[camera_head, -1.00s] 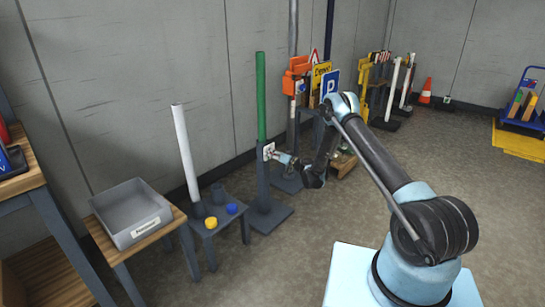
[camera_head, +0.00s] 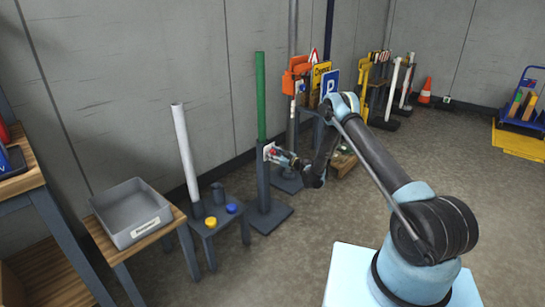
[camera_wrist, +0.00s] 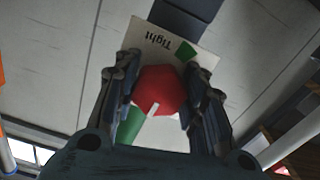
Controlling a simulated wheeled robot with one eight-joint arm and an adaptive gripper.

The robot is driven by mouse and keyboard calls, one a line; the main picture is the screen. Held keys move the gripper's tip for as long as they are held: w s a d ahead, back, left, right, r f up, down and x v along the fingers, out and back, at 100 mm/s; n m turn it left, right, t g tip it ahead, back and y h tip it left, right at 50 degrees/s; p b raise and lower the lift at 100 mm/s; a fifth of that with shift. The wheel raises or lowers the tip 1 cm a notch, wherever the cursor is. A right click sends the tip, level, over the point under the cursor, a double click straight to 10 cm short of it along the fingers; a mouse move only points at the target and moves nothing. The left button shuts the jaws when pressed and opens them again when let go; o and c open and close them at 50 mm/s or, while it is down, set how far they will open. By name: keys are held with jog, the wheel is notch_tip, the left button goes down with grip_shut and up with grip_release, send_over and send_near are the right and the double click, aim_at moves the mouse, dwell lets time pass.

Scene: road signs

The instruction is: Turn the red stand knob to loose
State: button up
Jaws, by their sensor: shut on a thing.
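The red knob (camera_wrist: 160,88) sits between the two fingers of my gripper (camera_wrist: 160,95) in the wrist view, and the gripper is shut on it. Its white pointer mark (camera_wrist: 153,110) faces the lower side of the picture, away from the word "Tight". The white label plate (camera_wrist: 165,40) shows "Tight" upside down beside a green patch; the rest of the plate is mostly hidden. In the head view my gripper (camera_head: 274,154) is at the plate on the dark stand (camera_head: 263,185), which holds an upright green post (camera_head: 261,95).
A small dark table (camera_head: 207,222) with yellow and blue caps stands left of the stand, near a white post (camera_head: 186,150). A grey bin (camera_head: 130,212) rests further left. An orange box on a pole (camera_head: 297,75) and signs stand behind to the right.

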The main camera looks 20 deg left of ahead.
jog(key=shift+s+a+n, duration=0.15)
jog(key=shift+s+n, duration=0.05)
jog(key=shift+n, duration=0.4)
jog(key=o, duration=1.1)
jog(key=shift+w, duration=0.1)
jog(key=shift+d, duration=0.3)
jog(key=shift+v, duration=3.55)
